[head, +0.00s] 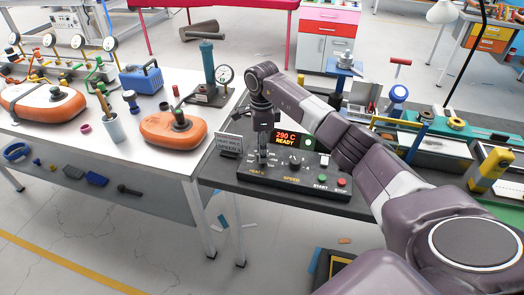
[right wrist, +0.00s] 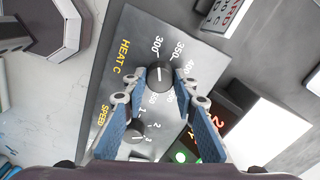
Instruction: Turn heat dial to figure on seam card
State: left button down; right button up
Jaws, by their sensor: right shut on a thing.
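The control panel (head: 310,178) lies on the dark bench, with its heat dial hidden under my right gripper (head: 263,154) in the head view. In the right wrist view the heat dial (right wrist: 160,80) is a round dark knob with a white mark, which points roughly at 300. My right gripper (right wrist: 160,82) has its two fingers on either side of this knob, shut on it. The display (head: 287,139) reads 290 C READY. A small seam card (head: 229,144) stands behind the panel's left end; its figure is not readable. My left gripper is out of view.
The speed dial (head: 295,160) sits beside the heat dial, with the green start button (head: 322,179) and red stop button (head: 342,181) to the right. A white table (head: 165,185) with orange inflatable pieces stands at left. Tools crowd the bench at right.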

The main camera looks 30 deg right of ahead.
jog(key=m, duration=0.3)
jog(key=shift+m, duration=0.4)
jog(key=m, duration=0.4)
jog(key=m+p, duration=0.1)
jog(key=m, duration=0.3)
jog(key=shift+m+p, duration=0.3)
jog(key=shift+m, duration=1.6)
jog(key=shift+w, duration=0.1)
jog(key=o, duration=1.2)
jog(key=shift+c, duration=0.2)
